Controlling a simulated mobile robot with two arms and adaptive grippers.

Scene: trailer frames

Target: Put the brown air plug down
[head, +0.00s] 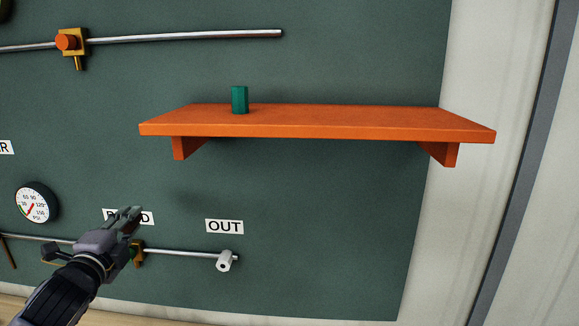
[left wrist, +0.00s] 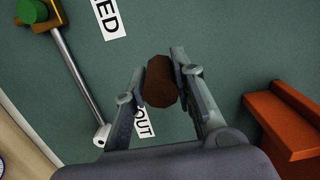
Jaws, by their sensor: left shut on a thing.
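My left gripper (head: 128,216) is at the lower left of the head view, in front of the panel and below and left of the orange shelf (head: 320,122). In the left wrist view the brown air plug (left wrist: 161,82) sits between the two fingers of my left gripper (left wrist: 160,85), which is shut on it. In the head view I cannot make out the plug, as the gripper hides it. The shelf's orange edge also shows at the right of the left wrist view (left wrist: 285,120). My right gripper is not in view.
A green plug (head: 240,100) stands upright on the left part of the shelf; the rest of its top is clear. A lower pipe with a white end fitting (head: 224,261), a gauge (head: 37,203), an OUT label (head: 224,226) and an upper pipe (head: 190,36) are on the panel.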

